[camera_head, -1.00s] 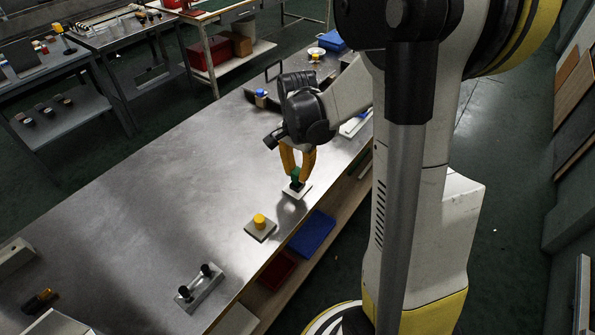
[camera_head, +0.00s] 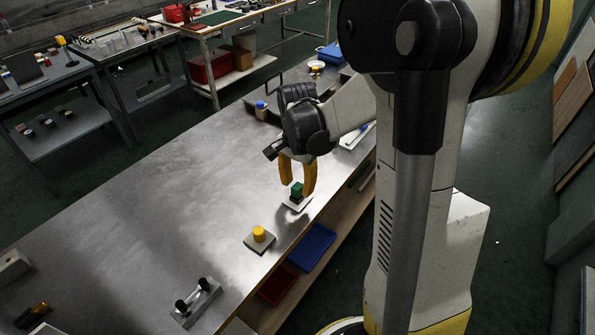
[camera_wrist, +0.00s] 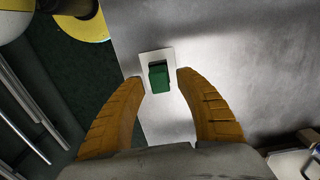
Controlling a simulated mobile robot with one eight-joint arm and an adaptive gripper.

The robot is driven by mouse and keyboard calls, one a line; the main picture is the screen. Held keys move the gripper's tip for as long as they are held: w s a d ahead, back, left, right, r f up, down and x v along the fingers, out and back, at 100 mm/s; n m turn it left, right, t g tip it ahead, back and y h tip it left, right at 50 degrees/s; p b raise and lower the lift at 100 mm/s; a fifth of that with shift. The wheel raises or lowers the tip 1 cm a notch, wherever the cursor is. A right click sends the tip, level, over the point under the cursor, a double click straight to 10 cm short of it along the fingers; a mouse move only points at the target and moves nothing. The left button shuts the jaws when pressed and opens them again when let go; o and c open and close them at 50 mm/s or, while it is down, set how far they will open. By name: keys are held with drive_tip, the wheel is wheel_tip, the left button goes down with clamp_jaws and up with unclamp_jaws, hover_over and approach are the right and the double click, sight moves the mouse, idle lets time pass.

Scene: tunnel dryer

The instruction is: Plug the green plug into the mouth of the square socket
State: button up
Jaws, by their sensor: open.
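The green plug (camera_head: 297,187) stands on a pale square plate (camera_head: 294,205) near the table's right edge. A dark part, seemingly the square socket, shows just under the plug; how deep the plug sits in it cannot be told. In the wrist view the green plug (camera_wrist: 159,79) is in front of the pale plate (camera_wrist: 145,58) and hides the socket's mouth. My gripper (camera_head: 298,190) is open, one orange finger on each side of the plug. In the wrist view my gripper (camera_wrist: 160,82) shows a clear gap between each finger and the plug.
A yellow round piece (camera_head: 259,234) on a grey plate stands nearer on the table. A block with two black knobs (camera_head: 198,297) is further front. A blue-topped item (camera_head: 261,109) stands behind my gripper. The table's middle is clear.

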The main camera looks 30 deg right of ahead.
sight(298, 186)
wheel_tip(298, 186, up, 11)
idle(0.3)
idle(0.4)
drive_tip(key=s+a+r+n+t, duration=0.2)
drive_tip(key=s+a+n+t, duration=0.5)
drive_tip(key=s+a+n, duration=0.4)
drive_tip(key=shift+a+n, duration=1.25)
drive_tip(key=shift+n, duration=0.25)
drive_tip(key=shift+r, duration=0.1)
